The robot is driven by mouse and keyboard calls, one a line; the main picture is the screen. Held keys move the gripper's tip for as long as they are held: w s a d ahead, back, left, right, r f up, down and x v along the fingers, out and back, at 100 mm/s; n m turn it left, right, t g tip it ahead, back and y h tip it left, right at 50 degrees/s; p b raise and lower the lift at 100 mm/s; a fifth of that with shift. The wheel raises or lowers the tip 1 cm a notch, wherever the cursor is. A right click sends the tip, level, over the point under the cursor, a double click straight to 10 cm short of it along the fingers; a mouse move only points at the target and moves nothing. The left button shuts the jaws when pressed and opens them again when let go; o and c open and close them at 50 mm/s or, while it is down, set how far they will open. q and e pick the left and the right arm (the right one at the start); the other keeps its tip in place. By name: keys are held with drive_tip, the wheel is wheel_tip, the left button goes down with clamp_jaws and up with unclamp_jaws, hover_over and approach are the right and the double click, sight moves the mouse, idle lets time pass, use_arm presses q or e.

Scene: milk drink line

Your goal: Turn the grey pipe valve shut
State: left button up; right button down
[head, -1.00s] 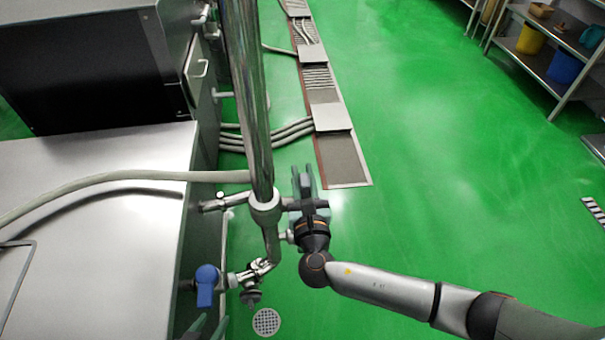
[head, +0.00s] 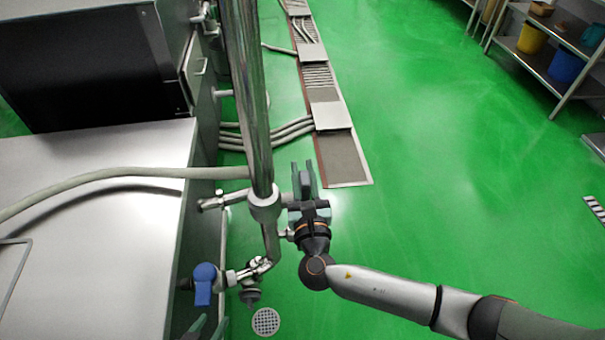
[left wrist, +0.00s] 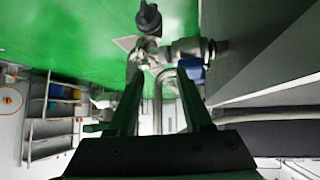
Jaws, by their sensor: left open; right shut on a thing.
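A shiny upright pipe (head: 249,110) has a collar and side fittings low down. A blue-handled valve (head: 204,284) sits at the lower left of these fittings, and it also shows in the left wrist view (left wrist: 191,72). A small grey knob (head: 250,296) hangs under the fittings; a dark grey handle (left wrist: 148,18) shows at the top of the left wrist view. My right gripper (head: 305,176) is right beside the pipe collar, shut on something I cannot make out. My left gripper (left wrist: 160,92) is open below the fittings; its fingertips (head: 205,328) barely show at the head view's bottom edge.
A steel worktop (head: 95,235) with a pale hose (head: 130,173) lies to the left of the pipe. A dark machine (head: 85,65) stands behind it. Floor channel covers (head: 331,116) run away behind the pipe.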

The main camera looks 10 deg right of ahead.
sight(306, 193)
drive_tip(key=t+b, duration=0.1)
drive_tip(key=b, duration=0.1)
drive_tip(key=shift+s+f+b, duration=0.35)
drive_tip(key=shift+f, duration=0.05)
drive_tip(key=t+b, duration=0.1)
drive_tip(key=b, duration=0.2)
drive_tip(key=shift+s+t, duration=0.3)
drive_tip(key=shift+s, duration=0.1)
drive_tip(key=t+b, duration=0.1)
drive_tip(key=b, duration=0.1)
drive_tip(key=s+b, duration=0.1)
drive_tip(key=b, duration=0.1)
drive_tip(key=shift+r+t, duration=0.2)
drive_tip(key=shift+t, duration=0.2)
use_arm(q)
wheel_tip(306, 193, down, 9)
drive_tip(key=w+d+b, duration=0.1)
drive_tip(key=d+b, duration=0.1)
drive_tip(key=b, duration=0.2)
drive_tip(key=shift+w+d+f+m+h, duration=0.15)
drive_tip(key=shift+w+d+m+h, duration=0.1)
drive_tip(key=shift+w+m+h, duration=0.15)
use_arm(e)
drive_tip(key=shift+s+r+t, duration=0.4)
drive_tip(key=shift+s+t, duration=0.05)
drive_tip(key=shift+t, duration=0.35)
use_arm(q)
drive_tip(key=shift+a+r, duration=0.1)
drive_tip(key=shift+r, duration=0.1)
